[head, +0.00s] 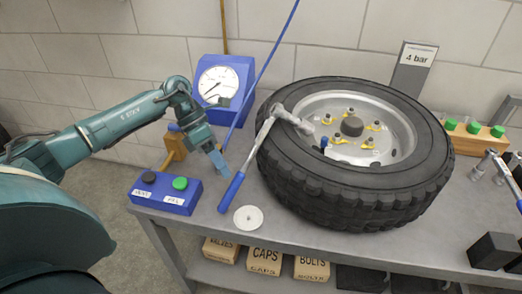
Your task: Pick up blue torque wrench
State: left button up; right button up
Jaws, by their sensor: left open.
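A torque wrench with a blue handle (231,193) and a grey metal shaft leans against the tire (350,190). Its handle end is low near the table's front edge, and its head rests up over the tire's rim. My left gripper (222,170) is just above and left of the blue handle, apart from it. It is open and holds nothing that I can see. Its fingers appear partly bluish and small, and the gap between them is hard to make out. My right gripper is not in view.
A blue box with black and green buttons (165,193) sits left of the wrench. A white disc (248,218) lies right of the handle. A blue gauge (222,88) stands behind. A second wrench (492,168) is at the right edge, near black blocks (493,251).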

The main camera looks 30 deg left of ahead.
aim_at(233, 180)
pick_arm(q)
jog(key=shift+x, duration=1.25)
jog(key=shift+s+d+x, duration=0.1)
jog(key=shift+x, duration=1.35)
jog(key=shift+s+d+x, duration=0.1)
jog(key=shift+x, duration=1.35)
jog(key=shift+r, duration=0.25)
grip_shut()
jog(key=shift+w+r, duration=0.1)
